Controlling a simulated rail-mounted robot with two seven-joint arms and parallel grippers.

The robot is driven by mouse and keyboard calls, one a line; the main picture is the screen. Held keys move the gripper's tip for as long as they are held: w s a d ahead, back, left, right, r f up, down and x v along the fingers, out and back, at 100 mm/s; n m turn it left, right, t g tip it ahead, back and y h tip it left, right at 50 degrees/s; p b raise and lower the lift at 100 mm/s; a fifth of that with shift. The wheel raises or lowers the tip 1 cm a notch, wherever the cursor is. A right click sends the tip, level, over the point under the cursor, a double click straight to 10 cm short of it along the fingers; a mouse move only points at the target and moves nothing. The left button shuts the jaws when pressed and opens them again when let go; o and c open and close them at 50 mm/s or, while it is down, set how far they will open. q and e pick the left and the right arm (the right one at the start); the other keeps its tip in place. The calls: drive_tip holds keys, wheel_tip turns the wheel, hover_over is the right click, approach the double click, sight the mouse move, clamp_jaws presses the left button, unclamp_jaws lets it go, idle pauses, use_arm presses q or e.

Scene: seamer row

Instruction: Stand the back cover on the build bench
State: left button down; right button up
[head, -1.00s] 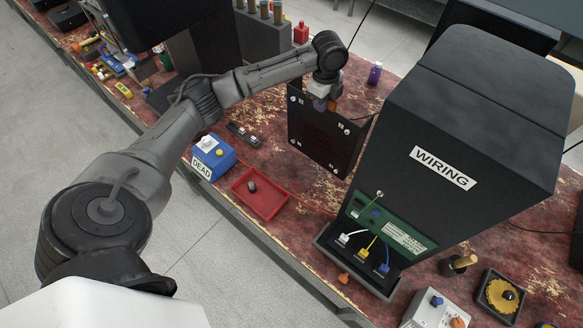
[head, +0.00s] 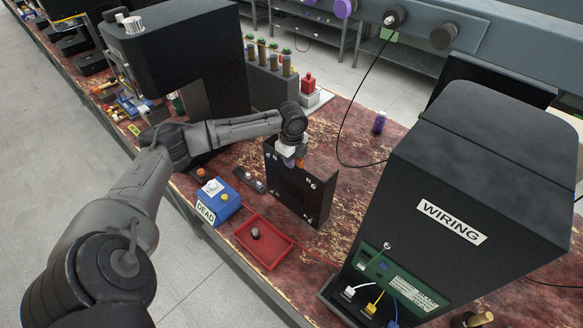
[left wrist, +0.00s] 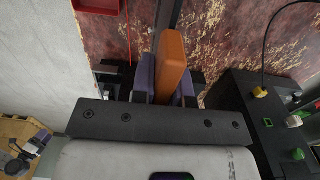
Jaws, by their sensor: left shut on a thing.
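The back cover (head: 298,192) is a black panel with light fasteners near its corners. It is upright over the worn red build bench (head: 350,215); I cannot tell whether its bottom edge touches. My left gripper (head: 291,160) is at the cover's top edge, shut on an orange tab there. In the left wrist view, the orange tab (left wrist: 171,65) sits between the purple finger pads of the left gripper (left wrist: 166,92). My right gripper is not in view.
The big black WIRING housing (head: 480,170) stands to the right. A red tray (head: 263,262) and a blue DEAD box (head: 225,206) lie at the front left. A black machine (head: 170,45) and bottle rack (head: 268,84) are behind. Bare bench lies right of the cover.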

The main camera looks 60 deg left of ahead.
use_arm(q)
drive_tip(key=shift+f, duration=1.95)
drive_tip(key=c, duration=1.1)
unclamp_jaws()
drive_tip(key=shift+f, duration=0.15)
wheel_tip(320, 180, up, 12)
drive_tip(key=shift+r, duration=0.15)
